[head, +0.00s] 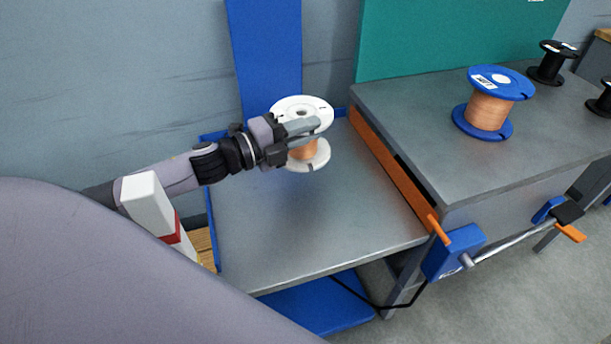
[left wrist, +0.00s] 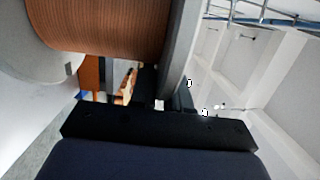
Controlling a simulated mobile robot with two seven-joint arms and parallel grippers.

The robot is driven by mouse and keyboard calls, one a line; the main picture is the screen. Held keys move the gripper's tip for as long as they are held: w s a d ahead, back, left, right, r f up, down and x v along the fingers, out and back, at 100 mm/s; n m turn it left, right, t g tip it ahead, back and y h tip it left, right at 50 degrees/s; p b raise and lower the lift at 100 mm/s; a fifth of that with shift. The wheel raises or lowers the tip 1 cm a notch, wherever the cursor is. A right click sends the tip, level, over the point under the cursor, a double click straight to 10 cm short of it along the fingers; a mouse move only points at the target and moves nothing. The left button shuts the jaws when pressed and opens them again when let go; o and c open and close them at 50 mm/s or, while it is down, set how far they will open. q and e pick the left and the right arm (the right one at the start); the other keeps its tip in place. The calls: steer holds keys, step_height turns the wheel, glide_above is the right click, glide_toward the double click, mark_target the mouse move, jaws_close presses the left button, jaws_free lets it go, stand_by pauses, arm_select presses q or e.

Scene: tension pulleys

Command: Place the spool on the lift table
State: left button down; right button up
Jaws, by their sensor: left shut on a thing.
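The spool (head: 308,152) has white flanges and copper-coloured winding. It is upright at the back of the lift table (head: 310,235), a grey plate with blue edging. My left gripper (head: 304,132) comes in from the left and is shut on the spool between its flanges. I cannot tell whether the lower flange touches the plate. In the left wrist view the copper winding (left wrist: 95,25) and a white flange (left wrist: 35,55) fill the upper left, close to the gripper. My right gripper is not in view.
A grey bench (head: 420,120) with an orange strip (head: 390,165) stands right of the lift table. It carries a blue-flanged copper spool (head: 488,105) and black spools (head: 551,64). A blue column (head: 266,55) rises behind. The front of the lift table is clear.

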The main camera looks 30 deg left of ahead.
mark_target(306, 170)
arm_select(q)
step_height(306, 170, down, 6)
steer(key=shift+r+b, duration=0.25)
steer(key=shift+b, duration=0.35)
step_height(306, 170, down, 5)
steer(key=shift+r+b, duration=0.1)
steer(key=shift+b, duration=0.7)
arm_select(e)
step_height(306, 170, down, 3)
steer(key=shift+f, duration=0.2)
arm_select(q)
steer(key=shift+f, duration=0.3)
steer(key=c, duration=1.1)
jaws_free()
steer(key=shift+r, duration=0.1)
